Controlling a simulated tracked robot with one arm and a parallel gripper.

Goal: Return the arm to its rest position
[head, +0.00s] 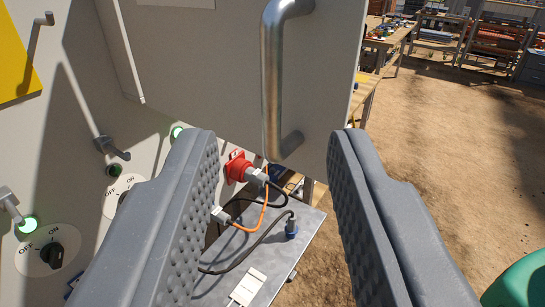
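My gripper (272,165) is open, with its two grey padded fingers spread wide in the lower middle of the head view. Nothing is held between the fingers. A metal bar handle (271,80) on a grey cabinet door (200,60) shows beyond the gap between them. The handle appears farther off than the fingertips, and I cannot tell the exact distance. The rest of my arm is not in view.
A panel (70,130) with ON/OFF knobs (52,250) and lit green buttons stands at left. Below the door are a red socket (238,167), cables and a metal shelf (275,265). Open dirt ground (450,150) lies right, with a green object (520,285) at the lower corner.

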